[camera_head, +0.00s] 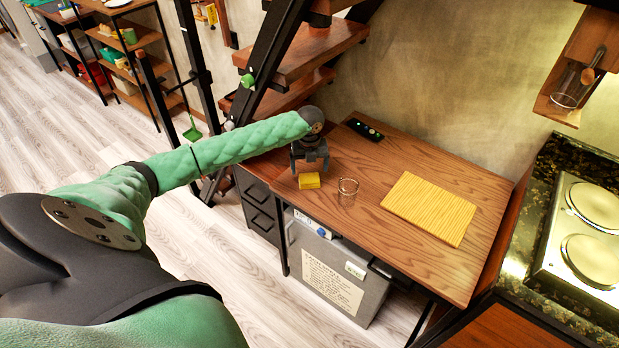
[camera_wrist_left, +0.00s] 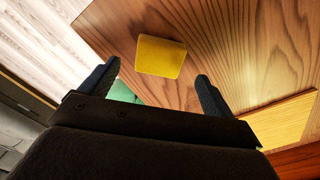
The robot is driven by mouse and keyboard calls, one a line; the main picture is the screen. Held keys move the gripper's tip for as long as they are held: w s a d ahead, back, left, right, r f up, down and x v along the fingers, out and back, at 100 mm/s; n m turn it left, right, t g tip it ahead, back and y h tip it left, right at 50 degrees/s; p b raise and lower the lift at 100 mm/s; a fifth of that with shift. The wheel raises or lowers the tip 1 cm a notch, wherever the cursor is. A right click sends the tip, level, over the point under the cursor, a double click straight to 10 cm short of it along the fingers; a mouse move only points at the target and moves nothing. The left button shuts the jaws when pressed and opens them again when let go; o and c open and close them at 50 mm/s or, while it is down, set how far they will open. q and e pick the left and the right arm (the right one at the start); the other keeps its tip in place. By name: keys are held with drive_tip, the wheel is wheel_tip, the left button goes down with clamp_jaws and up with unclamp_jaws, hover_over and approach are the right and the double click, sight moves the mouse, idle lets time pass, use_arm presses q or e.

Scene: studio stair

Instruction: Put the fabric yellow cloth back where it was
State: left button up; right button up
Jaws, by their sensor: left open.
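The yellow cloth (camera_head: 309,181), a small folded block, lies on the wooden desk (camera_head: 385,165) near its left front edge. It also shows in the left wrist view (camera_wrist_left: 161,57), flat on the wood grain. My left gripper (camera_head: 309,163) is just over the cloth, pointing down. In the left wrist view its two fingers (camera_wrist_left: 158,75) are spread apart with nothing between them, and the cloth lies just beyond the fingertips. Whether a finger touches the cloth cannot be told. My right gripper is not in view.
A clear glass (camera_head: 348,187) stands just right of the cloth. A yellow ribbed mat (camera_head: 430,208) lies on the desk's right part. A small black object (camera_head: 364,129) lies at the back. Stair treads (camera_head: 312,50) rise behind. A stove (camera_head: 590,235) is at right.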

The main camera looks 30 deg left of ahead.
sight(310, 178)
use_arm(q)
wheel_tip(310, 178, up, 6)
drive_tip(key=b, duration=0.1)
drive_tip(key=shift+r, duration=0.15)
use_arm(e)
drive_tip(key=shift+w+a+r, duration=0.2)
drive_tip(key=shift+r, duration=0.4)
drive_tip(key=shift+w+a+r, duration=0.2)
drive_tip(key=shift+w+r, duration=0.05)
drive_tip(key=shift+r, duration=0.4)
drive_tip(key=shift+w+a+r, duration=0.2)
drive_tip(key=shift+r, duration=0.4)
